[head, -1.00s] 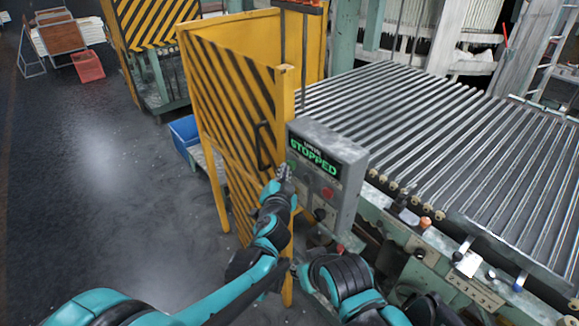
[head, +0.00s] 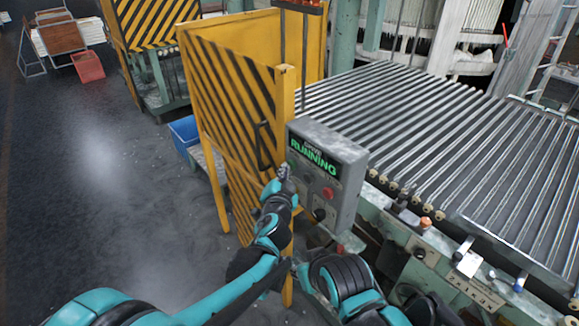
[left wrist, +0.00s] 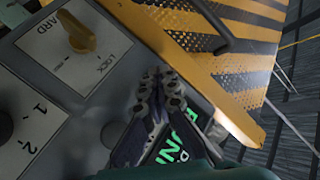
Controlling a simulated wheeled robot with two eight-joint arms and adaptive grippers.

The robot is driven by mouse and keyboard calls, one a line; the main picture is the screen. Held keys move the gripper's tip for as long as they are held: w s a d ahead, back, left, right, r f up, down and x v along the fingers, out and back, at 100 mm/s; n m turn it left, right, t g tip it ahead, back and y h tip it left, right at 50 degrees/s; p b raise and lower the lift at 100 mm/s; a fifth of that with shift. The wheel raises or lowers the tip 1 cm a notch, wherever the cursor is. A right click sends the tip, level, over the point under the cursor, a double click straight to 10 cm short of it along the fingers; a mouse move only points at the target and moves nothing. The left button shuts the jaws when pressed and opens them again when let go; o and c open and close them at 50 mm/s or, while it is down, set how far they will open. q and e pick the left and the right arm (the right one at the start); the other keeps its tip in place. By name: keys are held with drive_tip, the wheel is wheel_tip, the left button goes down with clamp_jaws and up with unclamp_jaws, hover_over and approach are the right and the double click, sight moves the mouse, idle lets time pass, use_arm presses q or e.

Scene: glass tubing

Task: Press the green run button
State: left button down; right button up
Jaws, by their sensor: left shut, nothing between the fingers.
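The grey control box (head: 345,180) stands beside the yellow guard, and its display (head: 315,157) reads RUNNING in green letters. My left gripper (head: 284,172) is shut and empty, its fingertips at the left part of the box face just below the display. The green run button is hidden, apparently behind the fingers. In the left wrist view the closed fingers (left wrist: 160,88) point at the panel, with part of the green display text (left wrist: 172,150) beside them. I cannot tell whether they touch the button. My right arm shows low in the middle, but its gripper cannot be made out.
A red button (head: 328,193) and a dark knob (head: 319,214) sit on the box. A yellow guard-lock knob (left wrist: 76,32) is near the fingers. The striped guard door (head: 235,95) stands close on the left. The roller conveyor (head: 440,150) extends right. Floor at left is open.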

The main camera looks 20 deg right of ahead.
use_arm(q)
drive_tip(key=shift+s+a, duration=0.3)
drive_tip(key=shift+a, duration=0.4)
